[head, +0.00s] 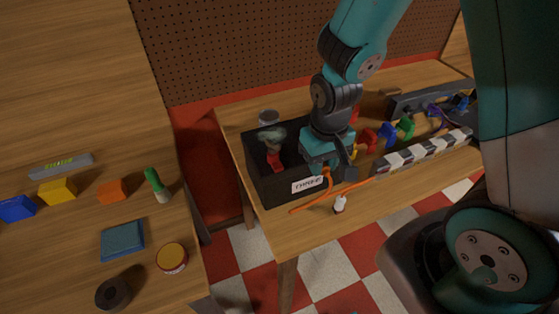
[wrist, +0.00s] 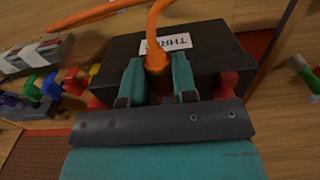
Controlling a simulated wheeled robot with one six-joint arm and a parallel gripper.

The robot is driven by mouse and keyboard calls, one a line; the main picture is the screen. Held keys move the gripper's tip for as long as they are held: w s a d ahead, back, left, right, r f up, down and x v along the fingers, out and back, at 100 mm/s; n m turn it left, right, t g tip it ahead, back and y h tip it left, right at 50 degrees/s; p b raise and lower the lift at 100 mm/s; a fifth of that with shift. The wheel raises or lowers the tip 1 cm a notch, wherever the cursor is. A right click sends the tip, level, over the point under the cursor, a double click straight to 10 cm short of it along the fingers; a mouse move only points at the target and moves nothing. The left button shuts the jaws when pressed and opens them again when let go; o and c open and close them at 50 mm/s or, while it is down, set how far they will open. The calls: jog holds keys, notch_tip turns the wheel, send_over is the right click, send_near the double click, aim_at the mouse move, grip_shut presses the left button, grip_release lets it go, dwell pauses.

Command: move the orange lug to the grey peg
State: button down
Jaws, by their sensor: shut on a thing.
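My gripper (head: 326,166) is shut on the orange lug (wrist: 156,60), and it also shows in the wrist view (wrist: 158,80). The lug sits between the two teal fingers, with an orange cable (wrist: 157,20) running from it. In the head view my gripper is at the front right of a black box (head: 261,187) with a white label (head: 307,185). The cable (head: 306,205) lies along the table's front edge there. I cannot make out the grey peg in either view.
Several coloured pieces, with a green one (head: 406,127), stand behind a black-and-white striped strip (head: 425,150) at right. The left table holds blocks, a green-capped tube (head: 157,184) and a jar (head: 172,257).

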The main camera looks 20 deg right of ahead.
jog(key=shift+w, duration=0.65)
jog(key=shift+w, duration=0.35)
jog(key=shift+w+p, duration=0.3)
jog(key=shift+w, duration=0.1)
jog(key=c, duration=0.8)
grip_release()
notch_tip(320, 180, up, 17)
jog(key=shift+r+b, duration=0.2)
jog(key=shift+b, duration=0.9)
